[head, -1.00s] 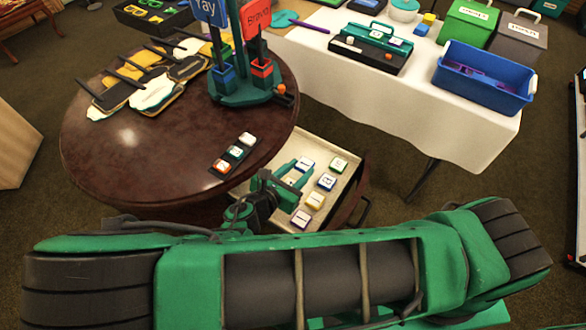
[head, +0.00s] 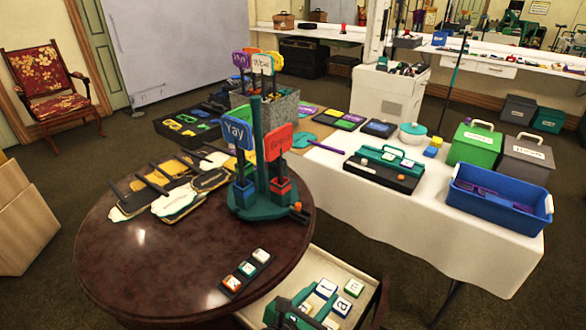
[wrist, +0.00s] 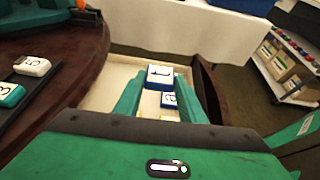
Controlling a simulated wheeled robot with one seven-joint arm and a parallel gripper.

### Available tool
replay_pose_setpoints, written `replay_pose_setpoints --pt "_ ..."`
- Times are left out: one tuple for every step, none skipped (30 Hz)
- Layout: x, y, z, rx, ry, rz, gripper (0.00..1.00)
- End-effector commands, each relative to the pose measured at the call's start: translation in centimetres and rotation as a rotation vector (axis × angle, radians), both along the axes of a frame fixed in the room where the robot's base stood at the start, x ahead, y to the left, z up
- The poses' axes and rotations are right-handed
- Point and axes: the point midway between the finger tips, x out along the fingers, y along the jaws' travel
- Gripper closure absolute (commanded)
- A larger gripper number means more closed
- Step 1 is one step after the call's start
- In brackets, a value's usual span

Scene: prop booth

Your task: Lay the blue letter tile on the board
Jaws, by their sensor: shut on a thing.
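A blue letter tile with a white face (wrist: 159,76) is between the fingertips of my gripper (wrist: 160,88), which is shut on it. In the head view the held tile (head: 326,288) is over the open drawer, beside my green finger (head: 300,303). I cannot tell whether it touches the drawer floor. A second blue tile (wrist: 169,99) lies nearer the wrist camera in the drawer. A narrow dark board (head: 233,283) lies on the round table, left of my gripper, with orange, teal and white tiles in a row. Part of it shows in the wrist view (wrist: 42,88).
The pale drawer (head: 258,312) holds other tiles, including a green one (head: 353,287). Its dark side wall (wrist: 207,88) stands right of my gripper. The round table (head: 140,262) stands left. A green stand with paddles (head: 258,208) rises behind the board.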

Motion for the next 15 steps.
replay_pose_setpoints --pt "1.9 -0.5 0.1 -0.001 -0.003 0.005 0.85" --pt "3.1 -0.7 0.3 0.000 -0.004 0.015 0.85" --pt "4.6 -1.0 0.5 0.001 -0.003 0.032 0.85" --pt "5.7 -1.3 0.6 0.000 -0.003 0.044 0.85" --pt "6.8 -1.6 0.9 0.001 -0.003 0.055 0.85" --pt "8.2 -2.1 1.2 0.000 -0.002 0.072 0.85" --pt "9.2 -2.4 1.4 0.001 -0.002 0.084 0.85" --pt "10.2 -2.8 1.7 0.002 -0.003 0.096 0.85" --pt "11.5 -3.4 2.2 0.001 -0.003 0.111 0.85" --pt "12.4 -3.8 2.5 0.003 -0.004 0.123 0.85" --pt "13.3 -4.3 2.8 0.001 -0.003 0.134 0.85" --pt "14.5 -5.0 3.3 0.002 -0.003 0.149 0.85" --pt "15.3 -5.5 3.7 0.002 -0.004 0.159 0.85" --pt "16.1 -6.0 4.1 0.003 -0.004 0.169 0.85" --pt "17.2 -6.7 4.6 0.003 -0.004 0.182 0.85"
